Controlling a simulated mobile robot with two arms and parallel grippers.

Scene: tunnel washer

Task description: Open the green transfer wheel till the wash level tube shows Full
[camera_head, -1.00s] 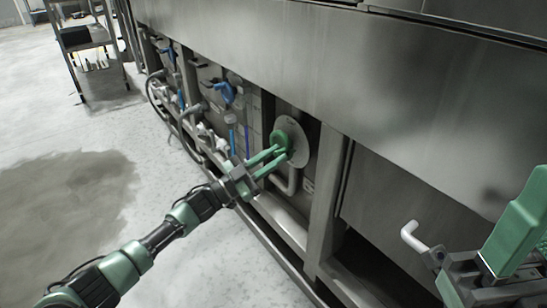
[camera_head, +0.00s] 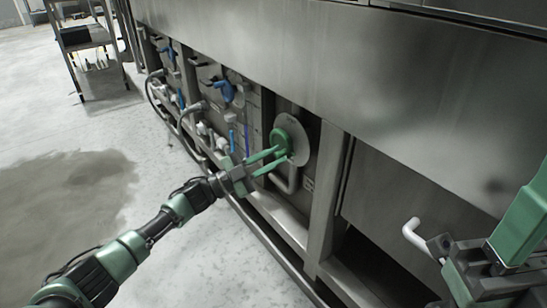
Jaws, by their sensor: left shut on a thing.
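The green transfer wheel (camera_head: 290,134) sits in front of a round pale plate (camera_head: 319,146) low on the machine's side. My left gripper (camera_head: 283,153) reaches it from the lower left, with its two green fingers shut on the wheel's lower rim. Blue upright columns (camera_head: 246,138) show on the panel just left of the wheel. I cannot tell which is the wash level tube, and no level marking is readable. Part of my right gripper (camera_head: 510,235) shows at the right edge, and its fingertips cannot be made out clearly.
The steel machine (camera_head: 420,90) fills the right side, with blue-handled valves (camera_head: 222,90) and pipes along its lower panel. A white bent handle (camera_head: 413,235) is beside my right gripper. A shelf rack (camera_head: 100,60) stands at the upper left. The floor at left is clear, with a dark patch.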

